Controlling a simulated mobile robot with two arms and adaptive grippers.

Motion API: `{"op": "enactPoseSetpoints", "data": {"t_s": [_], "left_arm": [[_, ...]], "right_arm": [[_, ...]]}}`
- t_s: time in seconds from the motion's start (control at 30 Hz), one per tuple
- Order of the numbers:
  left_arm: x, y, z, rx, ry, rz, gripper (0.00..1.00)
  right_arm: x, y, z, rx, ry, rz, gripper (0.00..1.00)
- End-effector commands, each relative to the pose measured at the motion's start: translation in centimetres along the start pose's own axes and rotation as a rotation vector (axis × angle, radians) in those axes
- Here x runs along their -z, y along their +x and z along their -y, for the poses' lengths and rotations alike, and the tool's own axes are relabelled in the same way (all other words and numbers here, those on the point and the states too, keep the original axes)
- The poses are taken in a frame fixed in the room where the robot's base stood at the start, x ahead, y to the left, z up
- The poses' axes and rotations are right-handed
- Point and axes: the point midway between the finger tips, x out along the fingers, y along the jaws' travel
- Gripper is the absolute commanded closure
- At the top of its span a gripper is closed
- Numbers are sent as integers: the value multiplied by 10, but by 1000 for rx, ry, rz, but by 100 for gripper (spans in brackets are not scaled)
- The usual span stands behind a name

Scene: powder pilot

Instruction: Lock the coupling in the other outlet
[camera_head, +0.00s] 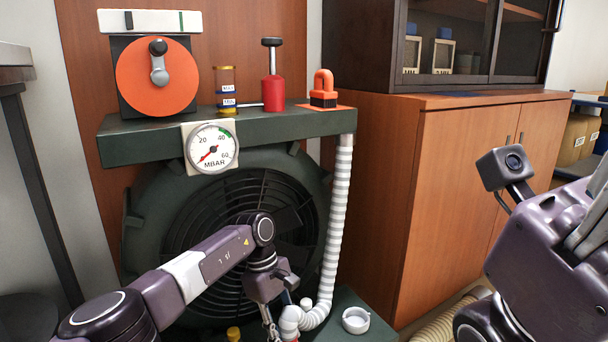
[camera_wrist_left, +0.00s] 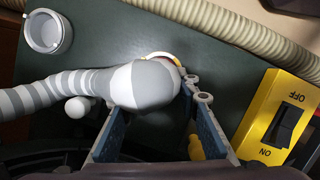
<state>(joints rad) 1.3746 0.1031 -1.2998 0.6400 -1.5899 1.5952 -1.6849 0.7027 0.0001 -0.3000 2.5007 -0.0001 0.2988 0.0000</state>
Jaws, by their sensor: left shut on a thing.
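The grey-and-white striped hose (camera_head: 340,200) runs down from the dark green shelf to a pale coupling (camera_head: 291,322) low in the head view. In the left wrist view the coupling (camera_wrist_left: 146,83) lies between the blue fingers of my left gripper (camera_wrist_left: 158,95), which is shut on it. A yellow-edged ring (camera_wrist_left: 161,55) shows partly behind the coupling; whether they are engaged is hidden. An empty white round outlet (camera_head: 356,320) stands to the right on the green base; it also shows at upper left in the left wrist view (camera_wrist_left: 45,32). My right gripper (camera_head: 590,215) is partly cut off at the right edge.
A yellow ON/OFF switch box (camera_wrist_left: 280,118) sits beside my left gripper. A beige ribbed hose (camera_wrist_left: 225,25) runs along the base's edge. A pressure gauge (camera_head: 212,148) hangs from the shelf (camera_head: 290,125) above the fan. A wooden cabinet (camera_head: 375,180) stands to the right.

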Motion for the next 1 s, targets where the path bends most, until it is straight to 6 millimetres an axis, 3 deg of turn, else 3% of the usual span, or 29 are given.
{"op": "enactPoseSetpoints", "data": {"t_s": [0.1, 0.13, 0.3, 0.63, 1.0], "left_arm": [[0, 1, 0, 1, 2, -1, 100], [0, 1, 0, 1, 2, -1, 68], [0, 0, 0, 0, 1, -1, 50], [0, -5, 0, -1, -1, -1, 50], [0, -61, -1, -1, 0, -1, 50]], "right_arm": [[-1, 1, 0, 0, 0, 1, 60], [-1, 1, 0, 0, 0, 1, 60], [-1, 0, 0, 0, 0, 1, 60], [-1, 0, 0, -1, 0, 3, 60], [-1, 0, 0, -1, 0, 2, 60]]}}
